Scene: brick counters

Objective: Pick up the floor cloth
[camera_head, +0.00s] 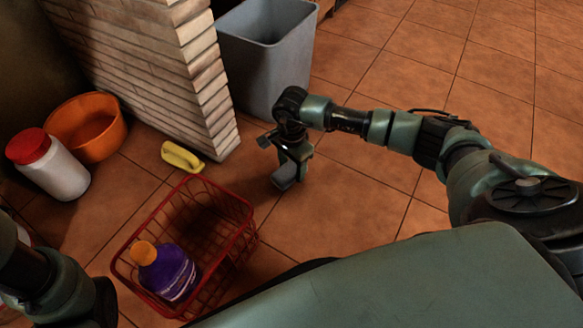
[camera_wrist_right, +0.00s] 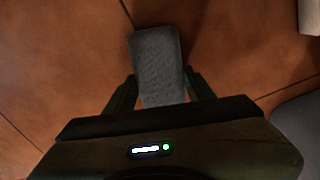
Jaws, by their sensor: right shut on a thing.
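The floor cloth (camera_wrist_right: 157,58) is a grey, rounded oblong piece between the fingers of my right gripper (camera_wrist_right: 160,88) in the right wrist view. In the head view the grey cloth (camera_head: 285,176) shows at the tips of my right gripper (camera_head: 292,165), which points down near the tiled floor. The right gripper is shut on the cloth. I cannot tell whether the cloth still touches the floor. My left arm shows at the lower left of the head view, but its gripper is out of view.
A red wire basket (camera_head: 248,236) holding a purple bottle (camera_head: 168,272) stands left of the right gripper. A grey bin (camera_head: 264,75) and brick pillar (camera_head: 160,70) are behind. A yellow object (camera_head: 181,157), orange tub (camera_head: 112,146) and white red-lidded jar (camera_head: 57,172) stand left. Floor at right is clear.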

